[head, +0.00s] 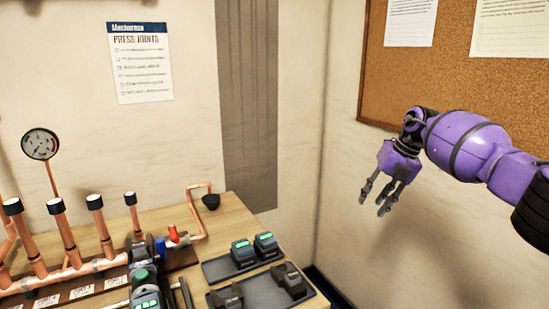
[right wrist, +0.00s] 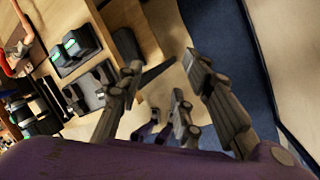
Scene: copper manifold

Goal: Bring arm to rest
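My right gripper (head: 376,196) hangs in the air at the right of the head view, fingers pointing down. It is to the right of the workbench (head: 222,212) and in front of the wall corner. Its fingers are spread apart with nothing between them. In the right wrist view, the fingers (right wrist: 165,85) stand open over the bench's end and the blue floor. The purple right arm reaches in from the right edge. My left gripper is not in view.
The copper manifold (head: 70,270) with black-capped stubs and a gauge (head: 40,144) stands on the bench. Dark trays (head: 222,295) hold several battery-like blocks (head: 243,252). A corkboard (head: 460,83) hangs behind the right arm. The air between bench and gripper is clear.

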